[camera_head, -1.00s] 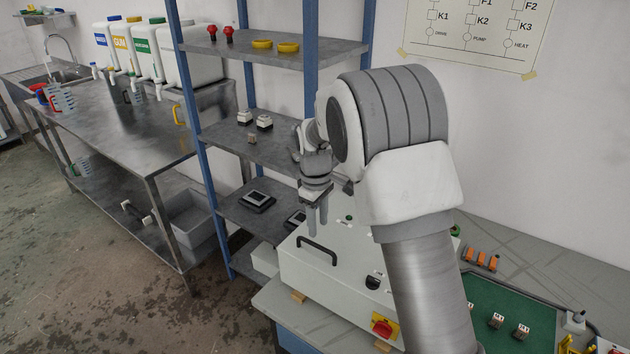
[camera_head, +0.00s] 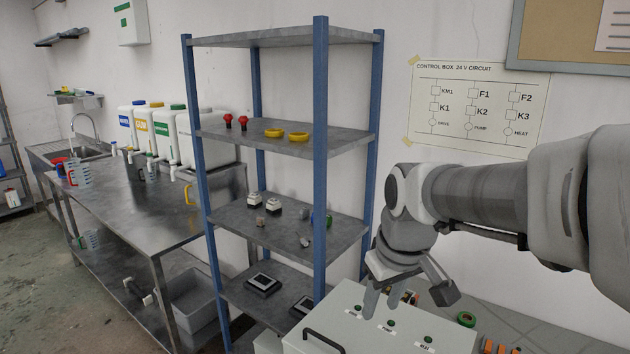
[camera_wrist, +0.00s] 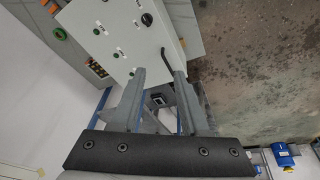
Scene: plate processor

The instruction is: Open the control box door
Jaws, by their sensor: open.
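The control box (camera_head: 400,340) is pale grey, at the bottom of the head view and partly cut off by the frame. Its door face carries small green lamps with labels and looks shut. A black bar handle (camera_head: 322,340) is on the door's left side. My gripper (camera_head: 382,300) hangs over the rear part of the box, right of the handle. In the wrist view, the box (camera_wrist: 115,35) lies ahead, and the handle (camera_wrist: 168,63) shows beyond my two open fingers (camera_wrist: 159,76). The fingers are empty and apart from the handle.
A blue-post shelf rack (camera_head: 320,180) stands close on the left of my gripper. A steel table (camera_head: 130,205) with jugs and canisters is farther left. Orange parts (camera_head: 500,347) lie on the bench right of the box. A circuit poster (camera_head: 477,105) hangs on the wall.

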